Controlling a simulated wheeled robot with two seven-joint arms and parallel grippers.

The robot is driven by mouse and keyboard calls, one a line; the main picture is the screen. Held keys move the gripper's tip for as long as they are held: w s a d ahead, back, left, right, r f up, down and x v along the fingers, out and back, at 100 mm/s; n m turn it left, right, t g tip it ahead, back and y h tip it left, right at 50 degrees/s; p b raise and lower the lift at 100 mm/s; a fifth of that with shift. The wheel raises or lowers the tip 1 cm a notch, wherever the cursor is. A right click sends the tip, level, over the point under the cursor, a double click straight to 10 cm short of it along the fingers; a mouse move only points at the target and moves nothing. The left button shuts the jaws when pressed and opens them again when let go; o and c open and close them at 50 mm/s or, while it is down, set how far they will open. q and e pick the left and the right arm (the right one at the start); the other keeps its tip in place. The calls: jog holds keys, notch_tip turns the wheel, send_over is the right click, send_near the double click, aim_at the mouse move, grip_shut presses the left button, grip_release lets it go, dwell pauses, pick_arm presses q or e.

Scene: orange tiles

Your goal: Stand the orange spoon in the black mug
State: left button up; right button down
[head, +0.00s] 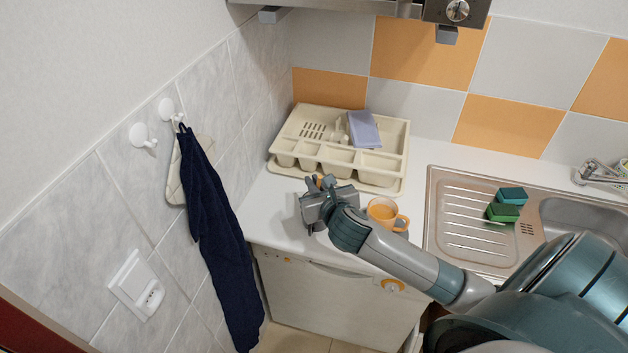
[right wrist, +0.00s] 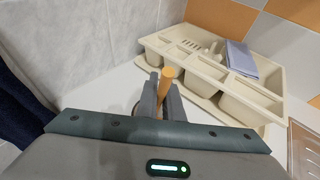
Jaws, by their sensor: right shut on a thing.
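My right gripper (head: 319,183) is over the left part of the white counter, in front of the cutlery tray. In the right wrist view its fingers (right wrist: 164,88) are shut on the orange spoon (right wrist: 167,74). The spoon's rounded orange end sticks up between the fingers, and its lower part is hidden. A small bit of orange shows at the fingertips in the head view. I cannot make out the black mug for certain; the gripper covers the counter below it. A dark curved edge beside the fingers in the wrist view is too small to tell. My left gripper is out of view.
An orange mug (head: 381,209) stands just right of my gripper. A cream cutlery tray (head: 399,138) holding a lilac cloth (head: 364,130) is behind. Green sponges (head: 505,205) lie on the steel sink (head: 450,200). A navy towel (head: 215,220) hangs on the left wall.

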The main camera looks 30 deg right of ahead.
jog(key=shift+f, duration=0.3)
jog(key=c, duration=1.8)
grip_release()
jog(key=shift+c, duration=0.2)
jog(key=shift+s+a+r, duration=0.1)
jog(key=shift+s, duration=0.3)
jog(key=p+v, duration=0.3)
jog(key=v, duration=1.3)
jog(key=shift+s+r, duration=0.2)
jog(key=shift+s, duration=0.05)
